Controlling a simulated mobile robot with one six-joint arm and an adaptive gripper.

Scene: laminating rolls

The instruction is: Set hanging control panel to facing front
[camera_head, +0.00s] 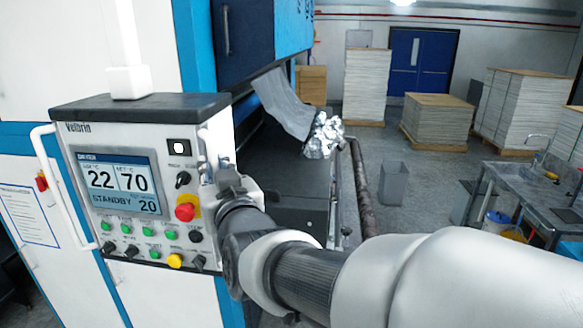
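The hanging control panel (105,151) hangs from a white vertical post (125,50) at the left. Its face is turned toward me, angled a little. It carries a screen (118,182) reading 22, 70, STANDBY and 20, a red emergency knob, a black switch and several buttons. A white tubular handle (56,188) runs down its left side. My arm comes in from the lower right and ends at the panel's right side. My gripper (208,172) is at that side edge, partly hidden by my wrist; whether it is shut on anything cannot be made out.
The blue and white machine (262,35) stands behind the panel, with grey film and crumpled foil (323,135) at its side. Stacked sheets on pallets (438,120) and a blue door (420,60) are at the back. A metal sink table (530,190) stands right. Grey floor lies between.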

